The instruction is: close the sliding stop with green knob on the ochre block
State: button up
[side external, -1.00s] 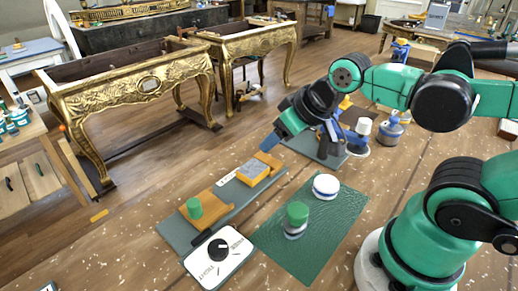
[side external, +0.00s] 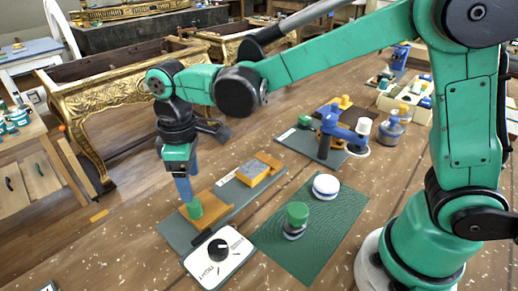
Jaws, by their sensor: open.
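The green knob (side external: 195,207) stands on a brown wooden piece (side external: 212,221) at the left end of a long grey base plate (side external: 173,231). An ochre block (side external: 253,173) with a grey top sits farther right on the same plate, and a gap with a white label lies between it and the wooden piece. Another wooden piece (side external: 270,160) touches or nearly touches its far end. My gripper (side external: 186,196) points down with its blue fingers just above and behind the green knob. It is open, and contact with the knob cannot be told.
A dial panel (side external: 219,258) lies in front of the plate. A green mat (side external: 327,229) to the right holds a second green-topped knob (side external: 297,216) and a white round one (side external: 326,186). A blue fixture (side external: 340,130) and a jar (side external: 391,132) stand behind.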

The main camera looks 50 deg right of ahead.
aim_at(206, 203)
jog(key=shift+a+f, duration=0.25)
jog(key=shift+f, duration=2.75)
grip_shut()
